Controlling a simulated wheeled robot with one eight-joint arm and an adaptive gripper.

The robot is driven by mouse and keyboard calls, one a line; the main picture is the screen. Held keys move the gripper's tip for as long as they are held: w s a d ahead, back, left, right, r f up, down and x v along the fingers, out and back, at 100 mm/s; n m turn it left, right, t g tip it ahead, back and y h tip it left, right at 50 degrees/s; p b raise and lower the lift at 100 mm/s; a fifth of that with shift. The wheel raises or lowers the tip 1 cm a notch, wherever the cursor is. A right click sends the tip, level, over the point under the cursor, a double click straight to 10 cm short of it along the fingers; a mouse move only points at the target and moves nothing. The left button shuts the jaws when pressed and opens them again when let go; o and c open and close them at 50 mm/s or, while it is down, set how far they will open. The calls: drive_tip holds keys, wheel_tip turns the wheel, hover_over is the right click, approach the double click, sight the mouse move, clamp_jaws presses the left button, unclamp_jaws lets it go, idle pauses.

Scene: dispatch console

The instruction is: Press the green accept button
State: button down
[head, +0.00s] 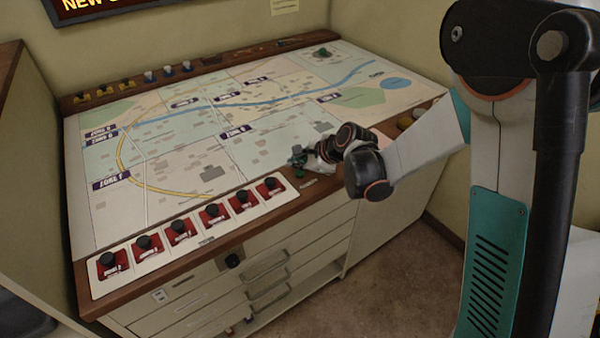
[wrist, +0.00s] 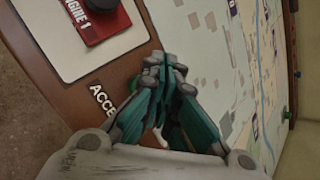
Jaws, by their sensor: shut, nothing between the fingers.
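The green accept button (head: 299,174) sits on the wooden front edge of the console, right of the row of red switches. In the wrist view a small piece of the green button (wrist: 134,82) shows beside my fingers, which hide the rest. A label reading "ACCE" (wrist: 103,103) is partly covered by my gripper. My gripper (head: 296,160) is shut and empty, just behind the button in the head view. Its closed fingertips (wrist: 164,64) point over the map's edge in the wrist view. I cannot tell whether the fingers touch the button.
Several red switches with black knobs (head: 213,214) stand on a white panel to the left; the nearest is labelled "ENGINE 1" (wrist: 105,22). The map board (head: 190,150) spreads flat behind. Yellowish buttons (head: 406,122) lie to the right, and a small green piece (head: 322,52) stands at the back.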

sight(298, 174)
drive_tip(key=shift+f, duration=0.15)
drive_tip(key=shift+f+b, duration=0.3)
drive_tip(key=shift+b, duration=0.15)
drive_tip(key=shift+f+b, duration=0.3)
drive_tip(key=shift+f, duration=0.05)
idle(0.6)
drive_tip(key=shift+r, duration=0.1)
drive_tip(key=shift+r+p, duration=0.5)
drive_tip(key=shift+r, duration=0.25)
drive_tip(key=shift+r+p, duration=1.6)
drive_tip(key=shift+r, duration=0.85)
